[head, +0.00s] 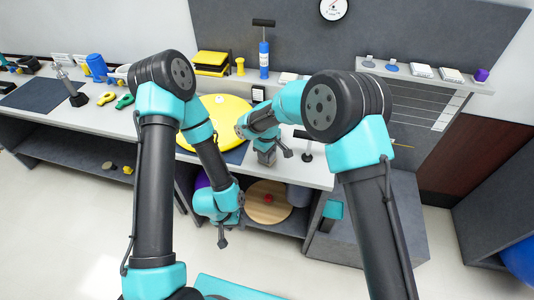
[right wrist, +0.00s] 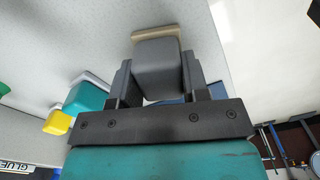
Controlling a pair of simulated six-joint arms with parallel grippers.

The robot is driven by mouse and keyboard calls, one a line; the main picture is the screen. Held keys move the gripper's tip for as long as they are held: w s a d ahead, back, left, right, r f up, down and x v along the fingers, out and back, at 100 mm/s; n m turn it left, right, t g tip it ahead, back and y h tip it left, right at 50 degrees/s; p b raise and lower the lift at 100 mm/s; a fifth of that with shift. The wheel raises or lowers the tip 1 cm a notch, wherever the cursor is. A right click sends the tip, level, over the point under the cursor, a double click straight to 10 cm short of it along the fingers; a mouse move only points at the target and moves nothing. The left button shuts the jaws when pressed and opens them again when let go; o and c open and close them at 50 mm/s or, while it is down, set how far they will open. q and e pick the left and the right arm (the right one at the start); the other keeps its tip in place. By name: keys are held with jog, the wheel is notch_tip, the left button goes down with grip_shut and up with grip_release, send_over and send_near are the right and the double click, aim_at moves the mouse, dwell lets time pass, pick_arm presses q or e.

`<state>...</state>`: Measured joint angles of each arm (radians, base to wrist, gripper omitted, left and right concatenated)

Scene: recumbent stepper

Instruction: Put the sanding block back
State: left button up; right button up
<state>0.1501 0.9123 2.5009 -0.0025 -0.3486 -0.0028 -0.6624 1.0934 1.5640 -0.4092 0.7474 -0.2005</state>
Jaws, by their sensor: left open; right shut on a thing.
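The sanding block (right wrist: 157,66) shows in the right wrist view as a grey block with a beige layer at its far end. My right gripper (right wrist: 152,88) is shut on it, with a dark finger on each side. In the head view my right gripper (head: 265,143) is over the counter, near its front edge and right of a yellow disc (head: 238,108). I cannot tell whether the block touches the counter. My left gripper (head: 222,236) hangs lower, in front of the counter's open shelf, open and apart from the block.
The counter (head: 313,172) holds a blue pump (head: 264,60), a yellow case (head: 211,63) and a dark upright tool (head: 307,152) to the right of my right gripper. A round wooden board (head: 268,203) is on the shelf below. Teal (right wrist: 86,98) and yellow (right wrist: 58,122) pieces show in the wrist view.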

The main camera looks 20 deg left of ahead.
jog(key=shift+f, duration=0.15)
jog(key=o, duration=0.9)
notch_tip(320, 180, up, 12)
jog(key=shift+r, duration=0.2)
dwell(0.4)
